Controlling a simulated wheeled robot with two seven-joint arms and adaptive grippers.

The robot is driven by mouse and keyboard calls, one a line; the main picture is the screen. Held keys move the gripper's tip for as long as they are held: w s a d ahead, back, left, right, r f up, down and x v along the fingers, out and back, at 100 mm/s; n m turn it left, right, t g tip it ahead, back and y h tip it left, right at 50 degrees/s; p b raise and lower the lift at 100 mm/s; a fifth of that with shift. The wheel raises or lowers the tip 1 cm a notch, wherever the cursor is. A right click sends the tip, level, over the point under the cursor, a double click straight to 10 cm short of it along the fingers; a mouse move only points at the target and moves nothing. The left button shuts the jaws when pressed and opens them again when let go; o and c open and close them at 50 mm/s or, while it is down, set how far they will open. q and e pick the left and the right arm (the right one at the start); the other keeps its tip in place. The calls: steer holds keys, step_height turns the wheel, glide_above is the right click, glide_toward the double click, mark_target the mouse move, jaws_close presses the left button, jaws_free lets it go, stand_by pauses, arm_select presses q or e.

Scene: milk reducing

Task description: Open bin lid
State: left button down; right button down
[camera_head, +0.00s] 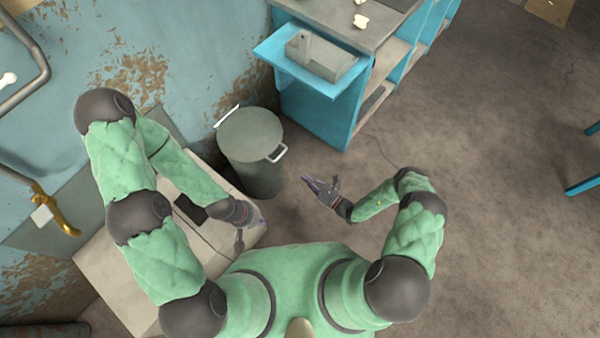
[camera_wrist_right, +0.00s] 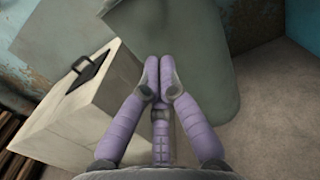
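A grey-green round bin stands against the worn wall in the head view, its body (camera_head: 258,178) upright. Its flat round lid (camera_head: 250,133) lies shut on top. A pale handle (camera_head: 277,153) sits at the lid's near right edge. My right gripper (camera_head: 312,183) is to the right of the bin, apart from it. In the right wrist view its purple fingers (camera_wrist_right: 159,66) converge with tips together and nothing visible between them; the grey bin (camera_wrist_right: 215,75) shows behind them. My left gripper (camera_head: 262,222) is low in front of the bin; its finger state is unclear.
A pale box (camera_head: 110,275) with a dark handle recess stands left of the bin, under my left arm. A blue cabinet (camera_head: 318,115) with a pulled-out shelf and a grey container (camera_head: 320,57) stands behind right.

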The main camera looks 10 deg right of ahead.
steer(key=w+a+r+b, duration=0.3)
steer(key=w+a+r, duration=0.1)
steer(key=w+a, duration=0.2)
steer(key=shift+w+a+r, duration=0.25)
steer(key=shift+w+a, duration=0.15)
steer(key=shift+a, duration=0.1)
stand_by(0.3)
